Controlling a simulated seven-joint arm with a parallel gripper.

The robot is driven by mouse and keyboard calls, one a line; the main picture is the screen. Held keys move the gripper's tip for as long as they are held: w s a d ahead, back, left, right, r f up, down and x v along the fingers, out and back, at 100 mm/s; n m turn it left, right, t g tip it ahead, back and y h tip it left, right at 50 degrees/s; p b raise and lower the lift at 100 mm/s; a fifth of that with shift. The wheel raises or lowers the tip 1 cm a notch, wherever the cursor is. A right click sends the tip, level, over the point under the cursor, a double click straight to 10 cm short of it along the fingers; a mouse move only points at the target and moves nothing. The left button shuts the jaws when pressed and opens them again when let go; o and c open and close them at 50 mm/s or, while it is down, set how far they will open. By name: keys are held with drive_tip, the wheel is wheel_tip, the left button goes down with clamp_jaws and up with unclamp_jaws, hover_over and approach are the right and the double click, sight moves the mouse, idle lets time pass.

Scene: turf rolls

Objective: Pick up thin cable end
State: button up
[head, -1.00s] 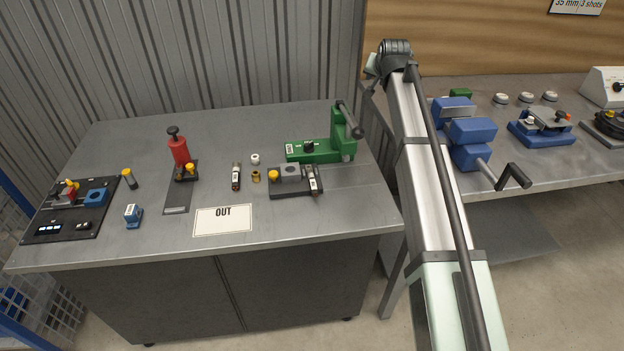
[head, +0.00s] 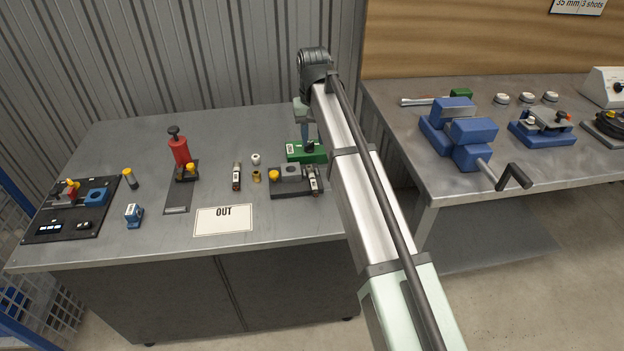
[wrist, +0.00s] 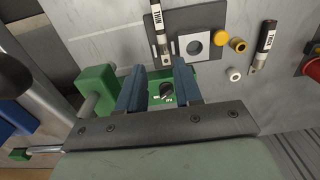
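Two small cable ends with white labels and black lettering show. One (wrist: 159,30) lies on the dark fixture plate beside a grey block in the wrist view, and its label seems to read THIN; in the head view it is at the plate's right (head: 313,180). The other (wrist: 263,45) lies on the bare bench, right in the wrist view, also seen in the head view (head: 236,177); its lettering is hard to read. My gripper (wrist: 160,68) is open and empty, above the green tool (wrist: 165,92), short of the fixture plate. My arm hides part of that tool in the head view.
The fixture plate (head: 280,193) has a yellow knob. A white ring (head: 255,159) and brass piece (head: 256,177) lie nearby. A red press (head: 179,150), OUT card (head: 223,219) and black panel (head: 60,232) stand left. A blue vise (head: 470,140) is on the right bench.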

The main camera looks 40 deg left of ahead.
hover_over(312, 176)
drive_tip(key=f, duration=0.7)
drive_tip(key=shift+d+f, duration=0.25)
drive_tip(key=shift+f, duration=0.05)
drive_tip(key=shift+a+f, duration=0.2)
drive_tip(key=shift+f, duration=2.85)
drive_tip(key=shift+c, duration=0.2)
clamp_jaws()
